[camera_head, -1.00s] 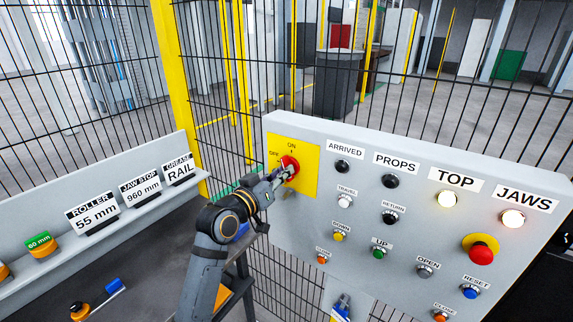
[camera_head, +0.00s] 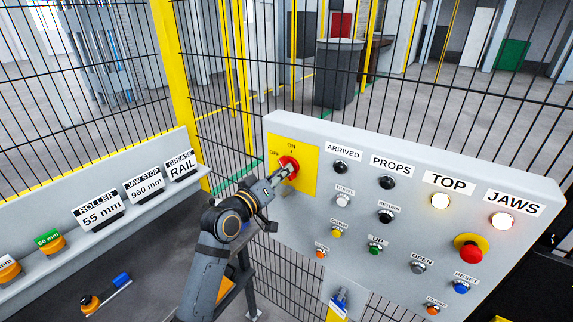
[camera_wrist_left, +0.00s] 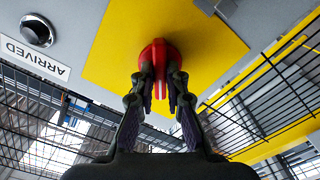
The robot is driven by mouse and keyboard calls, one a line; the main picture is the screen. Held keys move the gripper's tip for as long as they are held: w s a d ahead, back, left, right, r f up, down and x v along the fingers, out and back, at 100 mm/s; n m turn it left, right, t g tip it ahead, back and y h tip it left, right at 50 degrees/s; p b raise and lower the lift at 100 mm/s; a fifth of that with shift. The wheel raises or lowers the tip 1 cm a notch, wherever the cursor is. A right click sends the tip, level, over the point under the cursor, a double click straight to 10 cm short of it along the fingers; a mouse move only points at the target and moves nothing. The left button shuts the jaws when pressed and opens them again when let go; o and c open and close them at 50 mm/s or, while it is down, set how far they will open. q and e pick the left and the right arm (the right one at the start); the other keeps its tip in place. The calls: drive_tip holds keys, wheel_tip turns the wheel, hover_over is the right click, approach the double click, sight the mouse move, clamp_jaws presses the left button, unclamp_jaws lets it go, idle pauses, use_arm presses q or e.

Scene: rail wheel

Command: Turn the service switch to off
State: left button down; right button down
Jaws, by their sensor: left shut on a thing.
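The service switch is a red rotary knob (camera_head: 288,164) on a yellow plate (camera_head: 307,172) at the left end of the grey control panel. The plate reads ON above the knob and OFF at its left. My left gripper (camera_head: 280,175) reaches the knob from the lower left and is shut on it. In the left wrist view both fingers (camera_wrist_left: 160,85) stand against the sides of the red knob (camera_wrist_left: 158,55). The fingers cover part of the knob, and I cannot tell which mark it points to. My right gripper is not in view.
The control panel (camera_head: 330,213) carries several buttons, lit TOP (camera_head: 440,201) and JAWS (camera_head: 502,220) lamps, and a red mushroom button (camera_head: 469,253). Wire fencing stands behind. A shelf with labelled parts (camera_head: 100,211) and a blue-ended tool (camera_head: 106,295) lie at left.

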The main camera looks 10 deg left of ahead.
use_arm(q)
drive_tip(key=shift+r+n+p, duration=0.1)
drive_tip(key=shift+n+p, duration=0.6)
drive_tip(key=shift+n, duration=0.1)
